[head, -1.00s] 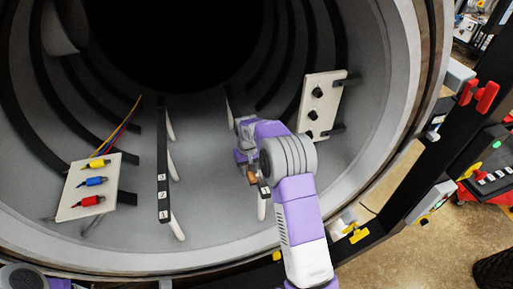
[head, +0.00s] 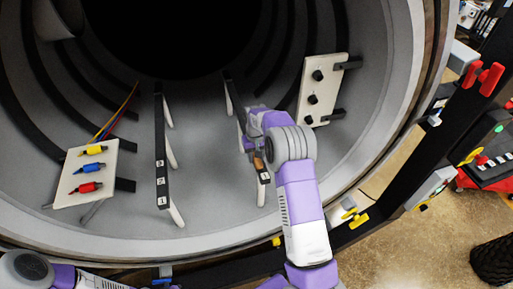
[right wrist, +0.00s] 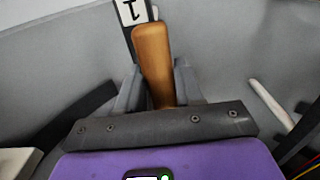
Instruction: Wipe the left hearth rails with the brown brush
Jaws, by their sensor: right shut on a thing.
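The left hearth rail (head: 160,140) is a dark bar on white legs inside the round chamber, with labels 3, 2 and 1 near its front end. A second dark rail (head: 235,105) stands to its right, partly behind my right arm. My right gripper (head: 256,150) is at this second rail, apart from the left one. It is shut on the brown brush (head: 258,163), whose wooden handle also shows between the fingers in the right wrist view (right wrist: 153,60). A label 1 shows just beyond the handle there. The bristles are hidden. My left arm enters at lower left; its gripper is out of view.
A white panel (head: 72,187) with yellow, blue and red connectors stands left of the left rail, with wires behind it. Another white panel (head: 325,75) with black knobs is at right. The chamber rim (head: 190,247) curves across the front. Floor between the rails is clear.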

